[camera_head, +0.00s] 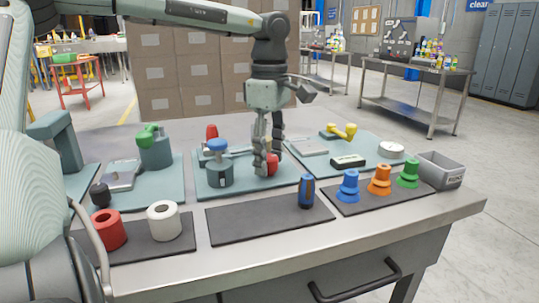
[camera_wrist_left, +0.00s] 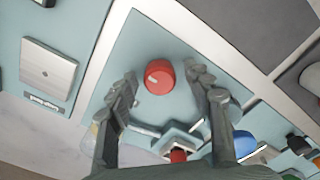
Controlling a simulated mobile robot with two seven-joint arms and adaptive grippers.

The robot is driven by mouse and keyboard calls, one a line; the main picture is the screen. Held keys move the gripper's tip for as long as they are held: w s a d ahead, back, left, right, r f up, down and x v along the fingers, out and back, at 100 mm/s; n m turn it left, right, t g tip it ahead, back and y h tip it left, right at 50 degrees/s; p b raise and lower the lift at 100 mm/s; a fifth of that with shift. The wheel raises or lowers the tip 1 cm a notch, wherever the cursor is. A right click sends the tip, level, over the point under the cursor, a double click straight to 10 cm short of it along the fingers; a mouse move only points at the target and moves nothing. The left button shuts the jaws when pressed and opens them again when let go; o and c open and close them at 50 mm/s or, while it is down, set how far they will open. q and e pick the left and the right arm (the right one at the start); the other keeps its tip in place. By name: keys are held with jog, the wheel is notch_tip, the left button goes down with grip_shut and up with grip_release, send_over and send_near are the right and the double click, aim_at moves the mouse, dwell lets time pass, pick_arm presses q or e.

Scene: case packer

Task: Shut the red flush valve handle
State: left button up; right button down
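My left gripper (camera_head: 268,154) points down over the right part of the middle teal panel (camera_head: 236,186). Its fingers are open and spread. A round red knob (camera_head: 272,164) with a white mark lies between the two fingers in the left wrist view (camera_wrist_left: 160,76); I see no clear contact. A finger hides part of the knob in the head view. A second red part (camera_head: 211,132) stands behind a blue-topped valve body (camera_head: 218,168), and a red part shows low in the wrist view (camera_wrist_left: 178,155). I cannot tell which red part is the flush handle. My right gripper is out of view.
A green-handled fitting (camera_head: 153,148) stands on the left panel. A yellow handle (camera_head: 341,131) is on the right panel. In front are red and white rolls (camera_head: 164,221), a blue cylinder (camera_head: 306,191), coloured cones (camera_head: 380,181) and a grey bin (camera_head: 440,170).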

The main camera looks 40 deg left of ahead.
pick_arm(q)
jog(key=c, duration=1)
jog(key=shift+c, duration=0.2)
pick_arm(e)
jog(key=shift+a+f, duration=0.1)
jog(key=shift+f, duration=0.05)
